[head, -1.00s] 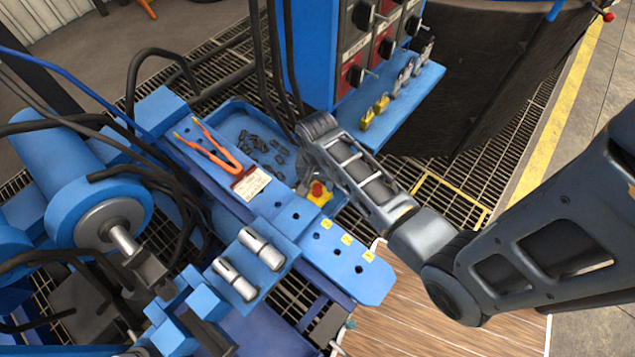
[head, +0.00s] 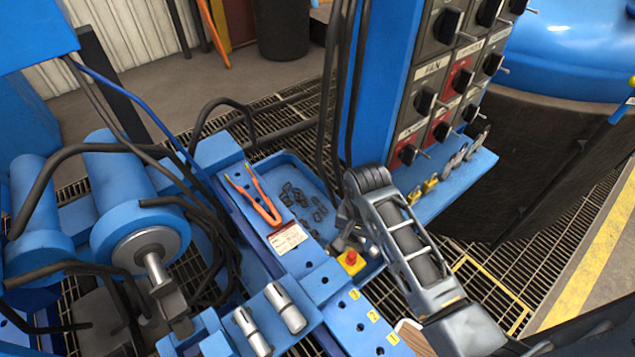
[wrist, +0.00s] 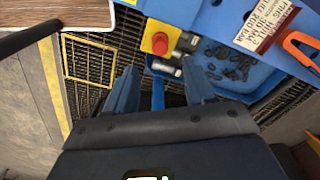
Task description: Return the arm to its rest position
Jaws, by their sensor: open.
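My gripper (wrist: 161,84) is open in the wrist view, with two blue-grey fingers apart. Nothing is gripped between them; a narrow blue part shows beyond the gap. In the head view my arm comes in from the lower right and bends down at its far end, beside the blue tray (head: 273,165) of small dark pieces and the red-and-yellow button (head: 351,261). The fingers are hard to make out there. The button also shows in the wrist view (wrist: 159,43), beyond the fingers.
The switch panel (head: 425,98) and its shelf (head: 462,185) stand close behind my arm. Orange-handled tongs (head: 252,193) and a printed card (head: 288,238) lie on the blue bench. Two metal cylinders (head: 285,307) sit nearer. A large dark vessel (head: 530,150) stands right, over grating.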

